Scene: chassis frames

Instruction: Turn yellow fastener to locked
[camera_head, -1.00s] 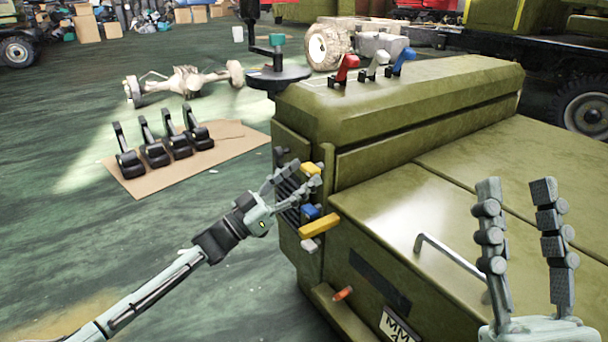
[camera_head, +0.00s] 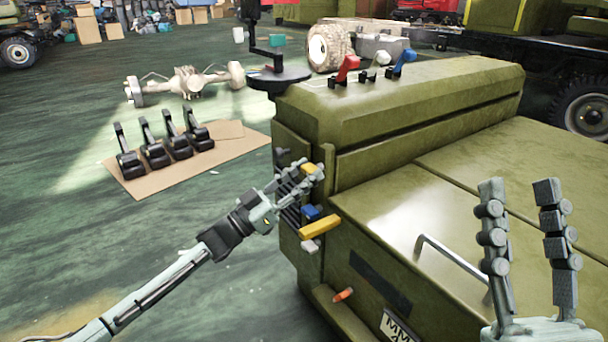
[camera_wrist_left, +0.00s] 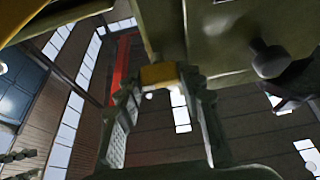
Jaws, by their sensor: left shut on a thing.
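A small yellow fastener (camera_head: 308,167) is on the left end face of the olive chassis, high in a row of coloured parts. My left gripper (camera_head: 304,174) reaches it from the left and is shut on it, partly covering it. In the left wrist view the yellow fastener (camera_wrist_left: 160,75) lies between the two fingertips. A second, longer yellow handle (camera_head: 320,227) sits lower on the same face, apart from the gripper. My right gripper (camera_head: 520,185) is open and empty above the chassis's flat top at the right.
A blue knob (camera_head: 311,212) and a pale knob (camera_head: 311,246) sit close below my left gripper. An orange knob (camera_head: 343,295) is lower. Red, white and blue levers (camera_head: 347,68) stand on top. A metal handle (camera_head: 452,255) rises near my right gripper.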

